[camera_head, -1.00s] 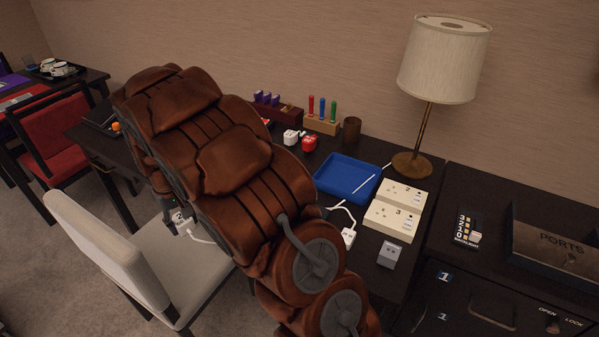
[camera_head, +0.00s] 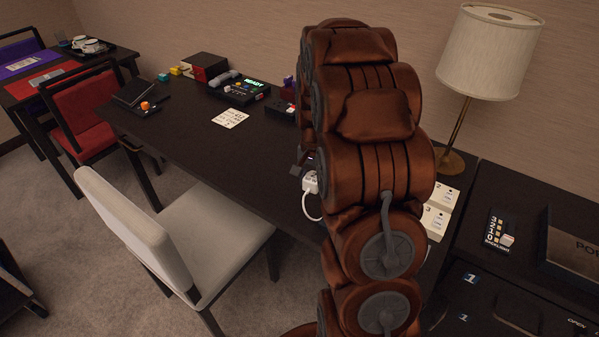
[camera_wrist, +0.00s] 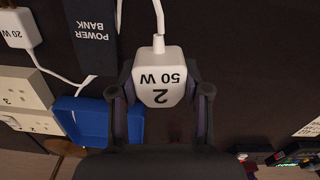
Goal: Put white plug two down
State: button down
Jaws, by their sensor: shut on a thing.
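The white plug marked "2" and "50 W" (camera_wrist: 160,80) is between the two fingers of my gripper (camera_wrist: 160,98) in the wrist view, with its white cable running away from the top. My gripper is shut on it. In the head view the plug (camera_head: 310,183) shows just left of my arm, with its cable hanging in a loop, and it appears held above the dark desk (camera_head: 190,140). Most of my gripper is hidden behind my arm in the head view.
A blue tray (camera_wrist: 82,120), socket boxes (camera_wrist: 22,88), a 20 W plug (camera_wrist: 18,28) and a power bank (camera_wrist: 90,35) lie left in the wrist view. A white chair (camera_head: 130,225) stands before the desk.

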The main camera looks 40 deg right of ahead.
jog(key=w+d+p, duration=0.1)
jog(key=w, duration=0.3)
jog(key=w+d+f+m+p, duration=0.1)
jog(key=w+d, duration=0.1)
jog(key=w, duration=0.3)
jog(key=w+d+m+p, duration=0.1)
jog(key=w+d+p, duration=0.1)
jog(key=w, duration=0.2)
jog(key=shift+w+f, duration=0.15)
jog(key=shift+f, duration=0.15)
jog(key=shift+f+p, duration=0.9)
jog(key=shift+f, duration=0.9)
jog(key=shift+f, duration=0.15)
jog(key=c, duration=0.5)
grip_release()
jog(key=shift+c, duration=0.2)
